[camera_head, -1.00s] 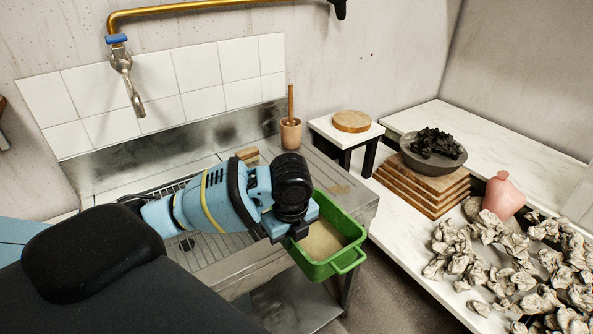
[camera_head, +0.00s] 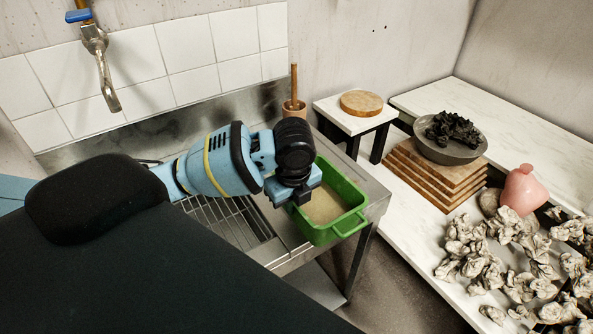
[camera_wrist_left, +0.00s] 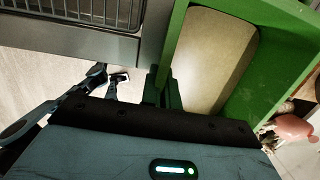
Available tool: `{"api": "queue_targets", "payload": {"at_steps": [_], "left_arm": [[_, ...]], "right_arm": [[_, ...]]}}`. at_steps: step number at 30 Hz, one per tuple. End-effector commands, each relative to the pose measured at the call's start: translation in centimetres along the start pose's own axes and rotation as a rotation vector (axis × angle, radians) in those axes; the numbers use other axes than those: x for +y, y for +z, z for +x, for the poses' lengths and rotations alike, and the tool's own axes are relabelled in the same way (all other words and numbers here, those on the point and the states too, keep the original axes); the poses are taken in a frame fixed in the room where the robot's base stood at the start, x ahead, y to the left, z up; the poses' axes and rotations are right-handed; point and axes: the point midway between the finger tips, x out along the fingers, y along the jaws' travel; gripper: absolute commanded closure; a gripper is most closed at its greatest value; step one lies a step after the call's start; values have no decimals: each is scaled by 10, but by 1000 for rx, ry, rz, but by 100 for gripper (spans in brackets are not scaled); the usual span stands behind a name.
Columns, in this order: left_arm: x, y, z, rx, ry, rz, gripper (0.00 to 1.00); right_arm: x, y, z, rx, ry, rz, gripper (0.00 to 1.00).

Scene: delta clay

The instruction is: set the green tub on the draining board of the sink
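The green tub (camera_head: 350,224) is a rectangular open box with a handle on its end and a pale beige inside; it also shows in the left wrist view (camera_wrist_left: 255,95). My left gripper (camera_head: 303,196) is shut on the tub's near-left rim, with the fingers (camera_wrist_left: 163,88) at the wall in the left wrist view. The tub overlaps the right front part of the steel draining board (camera_head: 368,186) in the head view. Its underside is hidden, so I cannot tell whether it touches the board. My right gripper is not in view.
A clay pot with a wooden handle (camera_head: 294,108) stands at the board's back edge. The sink's wire rack (camera_head: 232,222) lies left of the tub. A small table with a round board (camera_head: 361,103) and a counter with a charcoal bowl (camera_head: 450,150) stand right.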

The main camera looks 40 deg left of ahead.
Motion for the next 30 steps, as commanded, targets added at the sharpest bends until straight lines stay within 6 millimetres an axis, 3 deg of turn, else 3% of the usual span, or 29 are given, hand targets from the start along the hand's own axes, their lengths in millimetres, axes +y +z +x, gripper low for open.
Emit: {"api": "queue_targets", "payload": {"at_steps": [21, 30], "left_arm": [[-38, 126, 27, -2, -5, -6, 100], [-43, 142, 30, -2, -7, -3, 100]], "right_arm": [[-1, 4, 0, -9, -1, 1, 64], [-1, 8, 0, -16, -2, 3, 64]]}}
